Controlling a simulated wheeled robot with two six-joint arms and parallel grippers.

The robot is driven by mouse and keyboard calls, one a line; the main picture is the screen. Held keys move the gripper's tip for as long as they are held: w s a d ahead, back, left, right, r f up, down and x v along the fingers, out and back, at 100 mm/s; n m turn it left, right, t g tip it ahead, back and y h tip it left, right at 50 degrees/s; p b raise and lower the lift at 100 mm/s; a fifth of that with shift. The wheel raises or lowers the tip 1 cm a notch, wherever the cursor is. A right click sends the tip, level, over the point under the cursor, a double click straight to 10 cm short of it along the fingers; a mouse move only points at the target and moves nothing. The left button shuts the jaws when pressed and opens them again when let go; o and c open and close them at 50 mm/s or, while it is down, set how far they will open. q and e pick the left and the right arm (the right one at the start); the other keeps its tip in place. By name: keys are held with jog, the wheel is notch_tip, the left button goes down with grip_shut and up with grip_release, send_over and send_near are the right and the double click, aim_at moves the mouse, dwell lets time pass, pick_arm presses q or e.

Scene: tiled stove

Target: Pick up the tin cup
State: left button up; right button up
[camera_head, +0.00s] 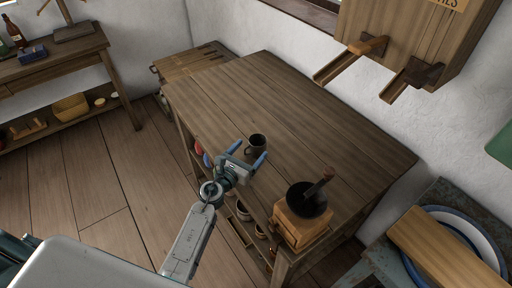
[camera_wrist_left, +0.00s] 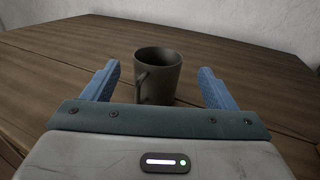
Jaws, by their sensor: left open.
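The tin cup (camera_head: 257,142) is dark grey-brown and stands upright on the wooden table (camera_head: 290,105), near its front-left edge. My left gripper (camera_head: 246,158) is open right beside it, on the near side. In the left wrist view the cup (camera_wrist_left: 159,75) stands ahead between the two blue fingers of the gripper (camera_wrist_left: 160,88), its handle turned toward the left finger. The fingers do not appear to touch the cup, and its lower part is partly hidden by the gripper body. My right gripper is not in view.
A wooden coffee grinder (camera_head: 302,222) with a dark bowl stands at the table's near right corner. Bowls sit on a shelf under the table. A wooden box with spouts (camera_head: 405,45) hangs on the wall above. The table's middle and back are clear.

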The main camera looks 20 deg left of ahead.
aim_at(253, 146)
pick_arm(q)
jog(key=x, duration=0.4)
jog(key=shift+w+a+r, duration=0.1)
jog(key=shift+w+r, duration=0.05)
jog(key=shift+w, duration=0.1)
jog(key=shift+w+p, duration=0.3)
jog(key=shift+w, duration=0.15)
jog(key=shift+s, duration=0.1)
jog(key=c, duration=1.1)
